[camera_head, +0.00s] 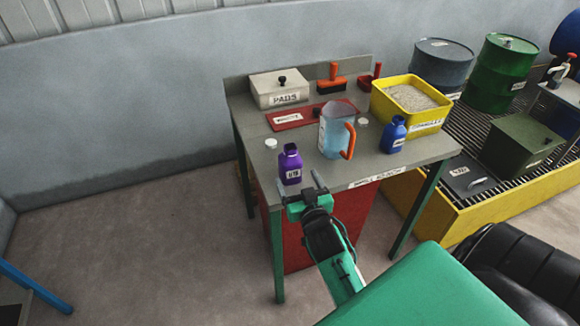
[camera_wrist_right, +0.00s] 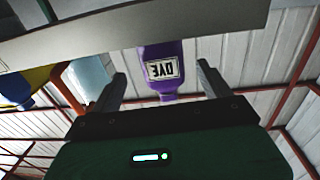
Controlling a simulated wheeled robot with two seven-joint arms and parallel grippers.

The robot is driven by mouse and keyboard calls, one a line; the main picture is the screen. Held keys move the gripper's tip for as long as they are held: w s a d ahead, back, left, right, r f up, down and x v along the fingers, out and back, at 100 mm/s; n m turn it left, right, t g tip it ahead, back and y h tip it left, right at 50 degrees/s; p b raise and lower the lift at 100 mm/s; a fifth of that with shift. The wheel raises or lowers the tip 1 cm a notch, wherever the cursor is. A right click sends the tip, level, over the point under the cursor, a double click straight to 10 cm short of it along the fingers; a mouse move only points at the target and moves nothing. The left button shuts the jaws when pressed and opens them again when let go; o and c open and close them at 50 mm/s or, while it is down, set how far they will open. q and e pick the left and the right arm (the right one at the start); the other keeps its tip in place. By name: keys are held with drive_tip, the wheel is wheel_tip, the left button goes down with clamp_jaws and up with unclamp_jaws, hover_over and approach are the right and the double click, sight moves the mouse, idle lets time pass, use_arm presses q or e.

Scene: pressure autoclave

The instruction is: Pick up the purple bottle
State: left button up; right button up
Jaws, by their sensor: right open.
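The purple bottle (camera_head: 290,167), with a white label, stands upright near the front left edge of the grey table (camera_head: 362,173). In the right wrist view, which is upside down, the bottle (camera_wrist_right: 161,68) shows between the fingers, its label reading DYE. My right gripper (camera_head: 299,181) is open and empty at the table's front edge, just short of the bottle. I see no contact between the fingers and the bottle. My left gripper is not in view.
A clear jug (camera_head: 333,130) with an orange handle and a blue bottle (camera_head: 393,136) stand to the right of the purple bottle. Behind are a red mat (camera_head: 290,120), a PADS box (camera_head: 281,88) and a yellow bin (camera_head: 410,108). A white cap (camera_head: 271,143) lies just behind the bottle.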

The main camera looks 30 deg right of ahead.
sight(295, 173)
drive_tip(key=x, duration=0.2)
drive_tip(key=shift+w+d, duration=0.1)
drive_tip(key=shift+w, duration=0.3)
drive_tip(key=shift+w+d+r, duration=0.1)
drive_tip(key=shift+w, duration=0.35)
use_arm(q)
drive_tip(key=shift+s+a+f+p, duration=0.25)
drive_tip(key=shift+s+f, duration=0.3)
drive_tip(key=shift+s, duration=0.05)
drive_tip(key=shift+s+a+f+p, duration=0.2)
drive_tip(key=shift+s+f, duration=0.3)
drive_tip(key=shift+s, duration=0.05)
use_arm(e)
drive_tip(key=shift+x, duration=2.2)
drive_tip(key=c, duration=1.3)
